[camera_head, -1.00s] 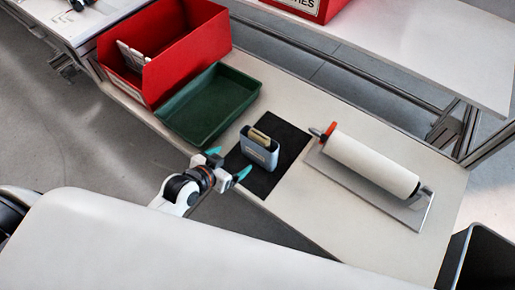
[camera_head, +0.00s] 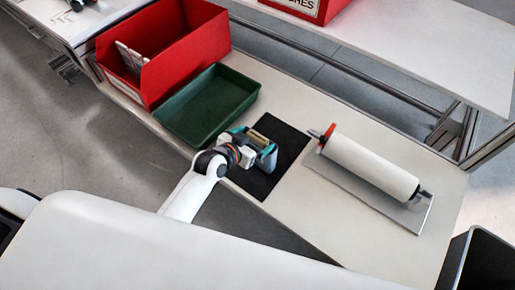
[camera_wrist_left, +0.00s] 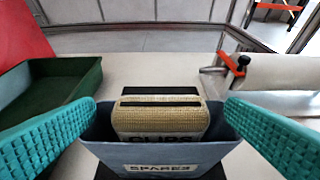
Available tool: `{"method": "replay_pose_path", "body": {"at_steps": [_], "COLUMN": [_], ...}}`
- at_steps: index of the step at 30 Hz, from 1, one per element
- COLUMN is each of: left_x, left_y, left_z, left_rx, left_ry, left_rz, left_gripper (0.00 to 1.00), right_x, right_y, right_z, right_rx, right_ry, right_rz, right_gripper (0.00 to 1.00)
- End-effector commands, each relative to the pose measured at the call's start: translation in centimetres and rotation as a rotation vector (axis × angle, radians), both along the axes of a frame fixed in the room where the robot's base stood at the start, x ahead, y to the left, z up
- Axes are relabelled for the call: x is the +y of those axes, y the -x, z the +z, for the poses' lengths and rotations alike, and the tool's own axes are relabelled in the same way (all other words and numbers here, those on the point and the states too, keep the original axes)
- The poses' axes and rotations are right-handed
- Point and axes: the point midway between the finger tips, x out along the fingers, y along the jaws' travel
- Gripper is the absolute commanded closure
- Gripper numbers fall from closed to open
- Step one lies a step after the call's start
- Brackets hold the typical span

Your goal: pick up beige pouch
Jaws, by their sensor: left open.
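The beige pouch (camera_wrist_left: 160,118) is woven, with a dark slot along its top and partly hidden lettering on its front. It stands upright inside a blue-grey holder (camera_wrist_left: 112,153) marked SPARES, its upper part showing above the front wall. The holder stands on a black mat (camera_head: 289,147). My left gripper (camera_head: 253,147) is open, with one teal finger on each side of the holder and pouch, as the left wrist view also shows (camera_wrist_left: 160,107). I cannot tell whether either finger touches the holder. The gripper partly hides the holder in the head view.
A green tray (camera_head: 250,101) is beside the mat, with a red bin (camera_head: 180,75) behind it holding pale items. To the right, a white roll (camera_head: 370,166) with an orange-red end lies on a flat plate (camera_head: 417,213). A dark bin (camera_head: 484,262) is at lower right.

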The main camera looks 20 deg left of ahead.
Motion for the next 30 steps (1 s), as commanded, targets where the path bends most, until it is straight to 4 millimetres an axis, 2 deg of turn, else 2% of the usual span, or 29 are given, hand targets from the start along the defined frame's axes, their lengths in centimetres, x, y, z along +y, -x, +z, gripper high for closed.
{"method": "replay_pose_path", "body": {"at_steps": [3, 10, 11, 21, 22, 30], "left_x": [-0.30, -0.32, -0.32, -0.30, -0.30, -0.30], "left_y": [-0.80, -0.85, -0.84, -0.83, -0.85, -0.85], "left_z": [-0.47, -0.54, -0.54, -0.54, -0.50, -0.32], "left_rx": [0.000, 0.001, 0.001, 0.001, 0.000, -0.001], "left_ry": [0.000, -0.001, -0.001, 0.000, -0.001, 0.000], "left_rz": [0.000, 0.000, 0.000, 0.000, 0.000, 0.000], "left_gripper": [0.06, 0.06, 0.10, 0.65, 0.68, 0.68], "right_x": [-0.03, -0.02, -0.03, 0.02, 0.03, 0.06], "right_y": [-0.19, -0.27, -0.26, -0.25, -0.26, -0.24], "right_z": [-0.11, -0.10, -0.10, -0.10, -0.09, -0.05], "right_rx": [-0.002, -0.003, -0.003, -0.003, -0.003, -0.003], "right_ry": [0.001, 0.000, 0.000, 0.000, 0.000, 0.000], "right_rz": [0.000, 0.000, 0.000, 0.002, 0.002, 0.003], "right_gripper": [0.64, 0.64, 0.64, 0.64, 0.64, 0.64]}}
